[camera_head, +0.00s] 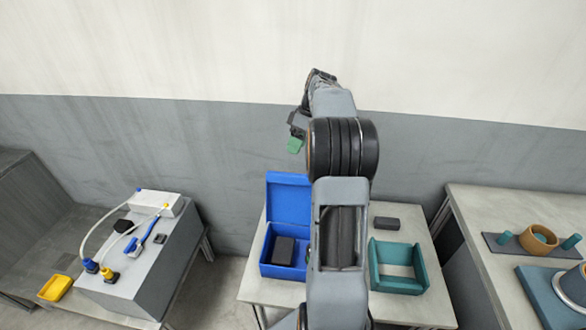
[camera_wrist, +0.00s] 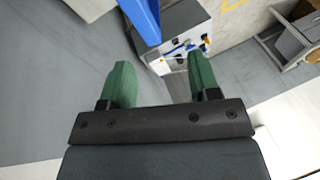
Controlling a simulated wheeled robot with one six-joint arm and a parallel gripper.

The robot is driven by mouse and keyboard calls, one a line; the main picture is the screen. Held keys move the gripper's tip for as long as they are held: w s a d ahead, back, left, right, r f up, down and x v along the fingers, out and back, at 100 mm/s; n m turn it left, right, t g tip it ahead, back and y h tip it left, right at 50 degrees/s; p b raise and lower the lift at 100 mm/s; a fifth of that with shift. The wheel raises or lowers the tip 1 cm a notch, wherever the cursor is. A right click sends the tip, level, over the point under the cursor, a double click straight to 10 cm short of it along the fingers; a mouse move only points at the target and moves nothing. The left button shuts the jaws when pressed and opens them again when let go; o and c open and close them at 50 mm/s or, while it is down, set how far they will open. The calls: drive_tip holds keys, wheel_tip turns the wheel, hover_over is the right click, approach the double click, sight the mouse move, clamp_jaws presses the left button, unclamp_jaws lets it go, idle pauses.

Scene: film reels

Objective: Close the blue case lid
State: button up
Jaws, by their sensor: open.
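The blue case (camera_head: 275,262) stands on the middle table with its blue lid (camera_head: 288,200) raised upright at the back. A dark block (camera_head: 283,250) lies inside the case. My arm hides the case's right side. My gripper (camera_head: 295,145) is above and behind the raised lid, apart from it. In the wrist view my gripper (camera_wrist: 160,80) has its two green fingers spread wide, with nothing between them. A blue piece (camera_wrist: 142,18), likely the lid, shows beyond the fingers at the top.
A teal open frame (camera_head: 398,267) and a dark block (camera_head: 386,223) are on the middle table, right of my arm. A grey bench with a white box (camera_head: 157,203) and cables stands left. Another table (camera_head: 515,205) with round parts stands right. The wall is close behind.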

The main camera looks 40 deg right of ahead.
sight(294, 174)
drive_tip(key=d+f+n+y, duration=0.1)
drive_tip(key=d, duration=0.4)
drive_tip(key=shift+n, duration=0.3)
drive_tip(key=p+x, duration=0.2)
drive_tip(key=x, duration=1.1)
drive_tip(key=shift+w+d+f, duration=0.1)
drive_tip(key=shift+w+d, duration=0.05)
clamp_jaws()
